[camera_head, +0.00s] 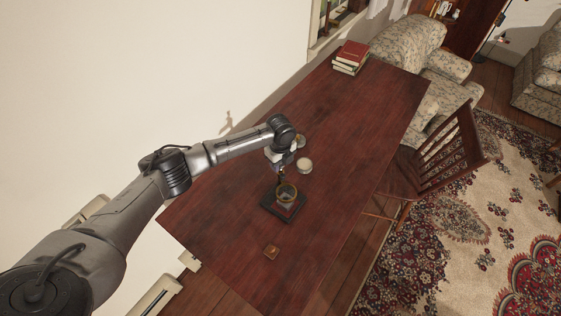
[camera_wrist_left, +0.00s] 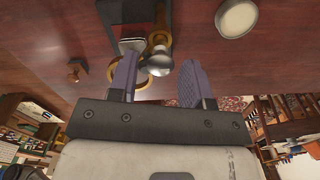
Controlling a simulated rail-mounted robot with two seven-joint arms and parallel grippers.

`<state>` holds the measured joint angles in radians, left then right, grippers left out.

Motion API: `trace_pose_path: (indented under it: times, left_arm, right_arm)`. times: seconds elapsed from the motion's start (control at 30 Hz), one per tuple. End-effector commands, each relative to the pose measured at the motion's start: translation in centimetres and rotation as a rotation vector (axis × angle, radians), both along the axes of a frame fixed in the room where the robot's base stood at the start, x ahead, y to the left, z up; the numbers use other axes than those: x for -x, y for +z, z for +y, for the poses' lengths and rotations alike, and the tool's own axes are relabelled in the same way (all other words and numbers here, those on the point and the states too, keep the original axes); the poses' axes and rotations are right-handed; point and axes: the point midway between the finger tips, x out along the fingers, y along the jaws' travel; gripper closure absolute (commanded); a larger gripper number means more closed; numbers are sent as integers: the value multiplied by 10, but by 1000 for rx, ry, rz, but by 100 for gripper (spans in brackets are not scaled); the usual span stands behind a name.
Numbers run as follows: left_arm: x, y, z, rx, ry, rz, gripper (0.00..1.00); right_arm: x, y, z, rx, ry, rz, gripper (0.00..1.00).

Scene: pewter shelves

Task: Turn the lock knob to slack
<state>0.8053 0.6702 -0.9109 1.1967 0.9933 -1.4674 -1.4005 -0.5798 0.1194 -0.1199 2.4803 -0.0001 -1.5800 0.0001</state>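A small device with a dark square base (camera_head: 270,207) and a brass ring (camera_head: 287,192) on top stands on the dark red table. In the left wrist view the base (camera_wrist_left: 133,12) is at the top, with brass rings and a silver rounded knob (camera_wrist_left: 160,62) in front of it. I take this knob for the lock knob, but cannot read its setting. My left gripper (camera_head: 281,173) is just above the device. Its two purple-grey fingers (camera_wrist_left: 157,78) are spread apart, with the knob showing in the gap; contact cannot be told. My right gripper is not in view.
A pale round object (camera_head: 304,165) sits close behind the device, beside my left wrist. A small brown wooden piece (camera_head: 271,253) lies nearer the front. Books (camera_head: 351,56) are stacked at the far end. A wooden chair (camera_head: 448,150) stands at the right. Much of the table (camera_head: 352,120) is clear.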

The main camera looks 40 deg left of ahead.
Motion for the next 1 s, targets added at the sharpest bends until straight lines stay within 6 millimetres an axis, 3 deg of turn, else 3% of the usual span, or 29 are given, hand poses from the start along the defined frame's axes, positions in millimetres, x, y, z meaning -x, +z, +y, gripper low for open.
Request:
trace_pose_path:
  times: [0.4,0.67,1.0]
  left_arm:
    - [0,0,0,0,0,0,95]
    - [0,2,0,0,36,0,95]
    - [0,5,-1,2,277,2,95]
  right_arm:
    - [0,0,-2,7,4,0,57]
    - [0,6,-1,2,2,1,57]
    - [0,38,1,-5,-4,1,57]
